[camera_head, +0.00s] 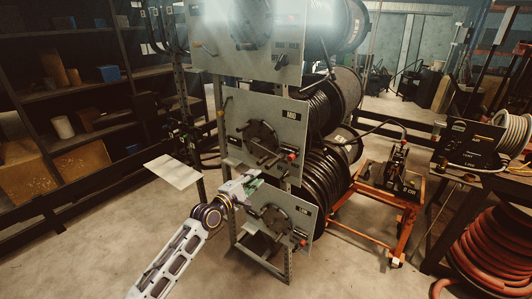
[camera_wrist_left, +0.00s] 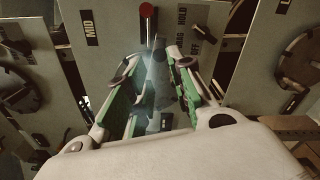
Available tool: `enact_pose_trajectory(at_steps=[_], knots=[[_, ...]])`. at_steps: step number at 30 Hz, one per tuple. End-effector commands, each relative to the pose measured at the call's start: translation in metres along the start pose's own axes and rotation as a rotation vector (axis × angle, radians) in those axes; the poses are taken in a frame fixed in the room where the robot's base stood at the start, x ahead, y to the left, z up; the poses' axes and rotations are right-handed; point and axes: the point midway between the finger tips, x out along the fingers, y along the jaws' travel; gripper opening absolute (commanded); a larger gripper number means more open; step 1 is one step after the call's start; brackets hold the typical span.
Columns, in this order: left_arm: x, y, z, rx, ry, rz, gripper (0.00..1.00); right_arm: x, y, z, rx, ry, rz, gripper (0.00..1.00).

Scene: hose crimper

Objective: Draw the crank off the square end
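In the head view my left gripper (camera_head: 250,184) is at the lower edge of the middle reel panel (camera_head: 236,118). Dark bars (camera_head: 268,158) stand out from that panel's round hub; I cannot tell which is the crank or see the square end. In the left wrist view the green-padded fingers of my left gripper (camera_wrist_left: 157,92) are spread apart. A pale grey shape (camera_wrist_left: 160,72) shows between them; I cannot make out what it is or whether it is touched. A red-knobbed lever (camera_wrist_left: 147,9) stands beyond the fingers. My right gripper is not in view.
The lower reel panel (camera_head: 309,217) is close below my gripper. An orange wheeled frame (camera_head: 402,232) stands right of the reel rack, and a table with a coiled hose (camera_head: 514,133) further right. Shelves (camera_head: 95,85) line the left. The floor (camera_head: 90,250) at front left is clear.

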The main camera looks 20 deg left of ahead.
Motion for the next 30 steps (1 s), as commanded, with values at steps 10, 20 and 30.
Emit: enact_pose_trajectory(at_steps=[10, 20, 30], knots=[[-0.030, 0.000, 0.000, 0.000, 0.001, -0.001, 0.23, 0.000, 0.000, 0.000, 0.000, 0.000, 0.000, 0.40], [-0.057, -0.001, 0.000, 0.001, 0.000, -0.001, 0.23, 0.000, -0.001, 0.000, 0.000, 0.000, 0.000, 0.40], [-0.074, 0.000, -0.001, 0.002, 0.001, -0.001, 0.23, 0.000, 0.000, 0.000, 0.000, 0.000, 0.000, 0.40]])
